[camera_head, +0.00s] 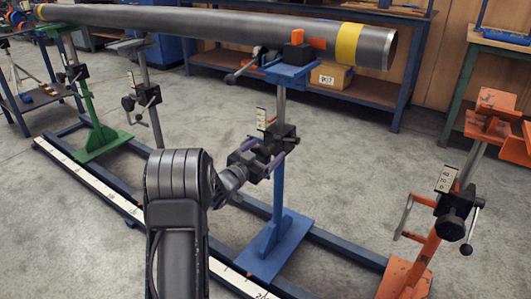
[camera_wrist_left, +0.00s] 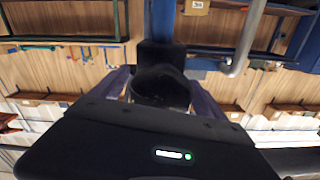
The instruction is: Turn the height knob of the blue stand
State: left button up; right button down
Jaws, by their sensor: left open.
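The blue stand (camera_head: 277,195) stands upright in the middle of the head view, with a white scale and a black clamp block on its post. Its black height knob (camera_wrist_left: 162,84) is in the middle of the left wrist view, in front of the blue post. My left gripper (camera_head: 263,155) is at the clamp block, with its purple fingers open, one on each side of the knob. I cannot tell whether they touch it. In the head view the gripper mostly hides the knob. My right gripper is not in view.
A long grey pipe (camera_head: 220,25) with a yellow band runs above the stands. An orange stand (camera_head: 421,262) is at the right, a green stand (camera_head: 102,140) at the left. Dark blue floor rails (camera_head: 330,245) run below.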

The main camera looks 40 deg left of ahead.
pick_arm(q)
jog(key=c, duration=1.4)
jog(key=shift+o, duration=0.2)
jog(key=shift+n, duration=0.5)
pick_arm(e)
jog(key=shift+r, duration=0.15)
pick_arm(q)
jog(key=n+p, duration=0.1)
jog(key=n, duration=0.3)
jog(key=shift+a+r, duration=0.1)
jog(key=n+p, duration=0.2)
jog(key=n, duration=0.3)
jog(key=shift+n+p, duration=0.3)
jog(key=shift+n, duration=0.1)
jog(key=n+p, duration=0.3)
jog(key=n, duration=0.3)
jog(key=shift+a, duration=0.1)
jog(key=n, duration=0.1)
jog(key=n+p, duration=0.1)
jog(key=n, duration=0.3)
jog(key=shift+f+p, duration=0.3)
jog(key=shift+p, duration=0.1)
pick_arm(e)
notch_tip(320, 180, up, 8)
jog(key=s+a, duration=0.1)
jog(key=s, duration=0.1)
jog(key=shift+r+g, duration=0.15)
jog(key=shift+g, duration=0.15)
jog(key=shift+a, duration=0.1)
